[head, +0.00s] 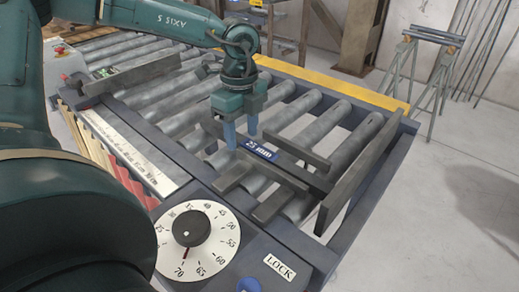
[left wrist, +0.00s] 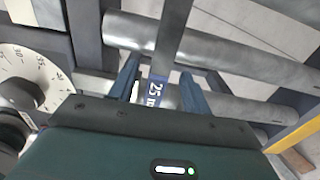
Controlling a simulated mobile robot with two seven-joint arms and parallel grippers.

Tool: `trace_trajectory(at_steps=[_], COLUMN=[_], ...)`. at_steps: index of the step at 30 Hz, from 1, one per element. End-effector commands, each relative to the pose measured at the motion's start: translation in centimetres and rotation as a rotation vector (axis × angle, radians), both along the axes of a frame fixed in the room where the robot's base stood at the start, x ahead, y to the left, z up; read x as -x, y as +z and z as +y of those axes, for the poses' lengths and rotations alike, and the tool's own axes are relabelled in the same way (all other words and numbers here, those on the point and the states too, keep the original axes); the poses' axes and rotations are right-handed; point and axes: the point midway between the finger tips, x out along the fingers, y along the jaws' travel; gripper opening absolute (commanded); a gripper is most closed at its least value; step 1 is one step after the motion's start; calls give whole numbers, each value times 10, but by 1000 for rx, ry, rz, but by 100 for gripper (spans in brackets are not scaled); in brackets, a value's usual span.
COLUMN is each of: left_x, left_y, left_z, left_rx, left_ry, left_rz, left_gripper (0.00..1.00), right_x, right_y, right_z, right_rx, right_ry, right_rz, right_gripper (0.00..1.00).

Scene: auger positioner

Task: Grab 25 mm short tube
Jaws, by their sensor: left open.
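A blue label reading 25 with smaller letters (head: 258,151) sits on a dark bar across the rollers. It also shows between my fingers in the left wrist view (left wrist: 155,90). I cannot pick out for certain which piece is the 25 mm short tube. My left gripper (head: 241,136) points down just above and behind the label, with its two blue fingers apart. In the left wrist view the open fingers (left wrist: 158,76) stand on either side of the labelled bar, with no grip on it visible. My right gripper is not in view.
Grey rollers (head: 305,122) fill the dark frame. A long grey plate (head: 358,172) stands upright at the right. A white numbered dial (head: 210,260) and a LOCK label (head: 279,267) are at the front. A yellow rail (head: 330,85) runs behind. Open floor lies to the right.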

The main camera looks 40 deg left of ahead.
Motion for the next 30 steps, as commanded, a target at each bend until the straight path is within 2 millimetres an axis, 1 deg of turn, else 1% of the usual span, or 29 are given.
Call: trace_trajectory(at_steps=[1,4,11,27,29,30], left_x=[1,0,0,0,0,0], left_y=[-7,-14,-16,-16,-16,-16], left_z=[0,0,0,0,0,0], left_rx=[2,1,1,0,0,0], left_ry=[0,0,0,0,0,0], left_rz=[2,0,-2,-2,-2,-2], left_gripper=[48,48,48,5,0,0], right_x=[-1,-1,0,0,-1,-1], right_y=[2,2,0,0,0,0], right_z=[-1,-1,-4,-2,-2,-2], right_rx=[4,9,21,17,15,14], right_ry=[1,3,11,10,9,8], right_rz=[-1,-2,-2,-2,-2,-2], right_gripper=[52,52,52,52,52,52])
